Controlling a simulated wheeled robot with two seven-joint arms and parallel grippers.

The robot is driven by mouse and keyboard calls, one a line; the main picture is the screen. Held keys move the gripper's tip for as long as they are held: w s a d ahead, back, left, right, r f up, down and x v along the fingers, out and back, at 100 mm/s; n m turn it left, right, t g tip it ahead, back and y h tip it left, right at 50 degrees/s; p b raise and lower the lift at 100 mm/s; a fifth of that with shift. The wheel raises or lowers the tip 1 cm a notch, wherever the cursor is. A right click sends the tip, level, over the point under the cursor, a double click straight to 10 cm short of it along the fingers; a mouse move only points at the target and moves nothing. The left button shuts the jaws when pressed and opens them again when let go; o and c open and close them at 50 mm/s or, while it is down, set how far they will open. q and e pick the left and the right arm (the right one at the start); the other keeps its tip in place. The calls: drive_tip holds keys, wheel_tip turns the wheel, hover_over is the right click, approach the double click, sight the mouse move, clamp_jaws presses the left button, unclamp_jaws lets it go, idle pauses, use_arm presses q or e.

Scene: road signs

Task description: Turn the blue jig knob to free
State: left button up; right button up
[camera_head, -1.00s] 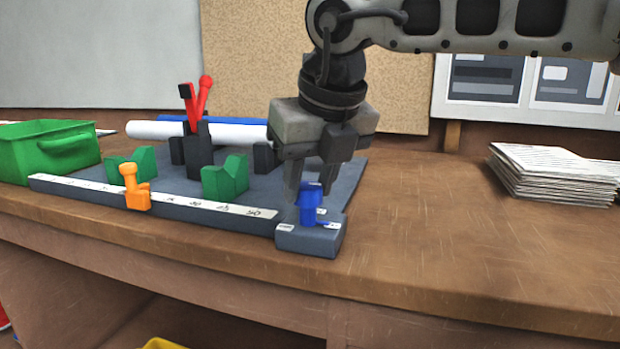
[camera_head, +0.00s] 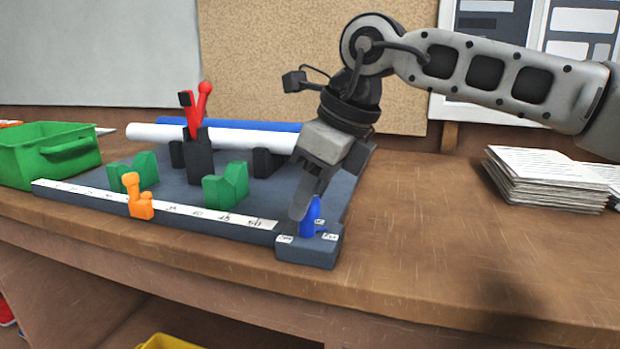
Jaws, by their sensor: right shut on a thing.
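The blue jig knob (camera_head: 311,218) stands on a small dark block with white labels (camera_head: 309,253) at the front right corner of the jig. The label writing is too small to read surely. My right gripper (camera_head: 306,208) comes down tilted from above and is shut on the blue knob. Its fingers cover the knob's left and upper side. My left gripper is not in view.
The grey jig board (camera_head: 200,207) carries a white scale with an orange stop (camera_head: 137,197), green V-blocks (camera_head: 226,183) and a red-handled clamp (camera_head: 196,108). A white tube (camera_head: 220,138) lies behind. A green bin (camera_head: 48,153) stands left, a paper stack (camera_head: 548,178) right. The table's right front is clear.

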drive_tip(key=n+p, duration=0.1)
drive_tip(key=n, duration=0.1)
drive_tip(key=n+g+p, duration=0.1)
drive_tip(key=p, duration=0.1)
drive_tip(key=shift+w+r+n, duration=0.15)
drive_tip(key=shift+r+n, duration=0.15)
drive_tip(key=shift+n, duration=0.1)
drive_tip(key=n+g+p, duration=0.1)
drive_tip(key=n+p, duration=0.1)
drive_tip(key=shift+n, duration=0.3)
drive_tip(key=shift+w+n+g+p, duration=0.1)
drive_tip(key=shift+n+g+p, duration=0.5)
drive_tip(key=shift+n+p, duration=0.25)
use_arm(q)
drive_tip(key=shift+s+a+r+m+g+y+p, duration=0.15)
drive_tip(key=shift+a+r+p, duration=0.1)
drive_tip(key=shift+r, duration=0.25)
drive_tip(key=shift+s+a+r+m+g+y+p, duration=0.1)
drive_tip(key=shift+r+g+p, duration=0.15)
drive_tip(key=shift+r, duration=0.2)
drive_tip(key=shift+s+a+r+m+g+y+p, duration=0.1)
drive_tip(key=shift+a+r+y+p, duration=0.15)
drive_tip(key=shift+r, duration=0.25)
use_arm(e)
drive_tip(key=shift+w+f+n+g, duration=0.15)
drive_tip(key=shift+n+g, duration=0.25)
drive_tip(key=shift+n, duration=0.75)
drive_tip(key=o, duration=1)
drive_tip(key=shift+f, duration=0.1)
